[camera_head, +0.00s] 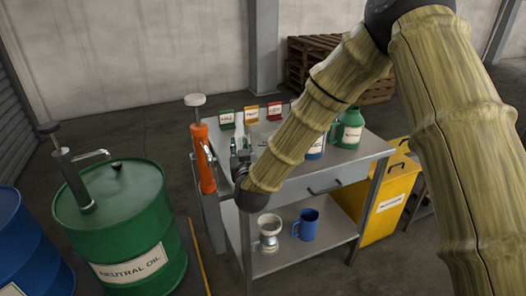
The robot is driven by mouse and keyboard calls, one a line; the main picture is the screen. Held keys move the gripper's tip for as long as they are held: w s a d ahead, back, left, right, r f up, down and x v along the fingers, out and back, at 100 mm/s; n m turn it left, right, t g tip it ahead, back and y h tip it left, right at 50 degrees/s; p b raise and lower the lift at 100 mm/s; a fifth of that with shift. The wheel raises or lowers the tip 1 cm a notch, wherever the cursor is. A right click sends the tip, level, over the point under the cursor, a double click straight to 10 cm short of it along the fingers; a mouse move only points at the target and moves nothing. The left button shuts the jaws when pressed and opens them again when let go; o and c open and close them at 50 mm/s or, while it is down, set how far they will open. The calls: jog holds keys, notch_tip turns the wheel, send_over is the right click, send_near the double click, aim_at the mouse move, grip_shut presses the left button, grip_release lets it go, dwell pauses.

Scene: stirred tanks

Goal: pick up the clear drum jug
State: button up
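I cannot pick out the clear drum jug for certain. A pale, see-through shape (262,133) on the table top, just behind my gripper, may be it; my arm hides part of it. My gripper (240,147) is over the left end of the metal table (352,165), beside the orange pump (203,160). It is small and seen from behind, so I cannot tell whether its fingers are open or hold anything.
A green jug (348,130) and a partly hidden blue container (315,149) stand on the table. Green, yellow and red cards line its back. A pale vessel (270,232) and blue jug (306,224) stand below. The green oil drum (125,225) is left, a yellow bin (388,195) right.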

grip_shut()
dwell(0.3)
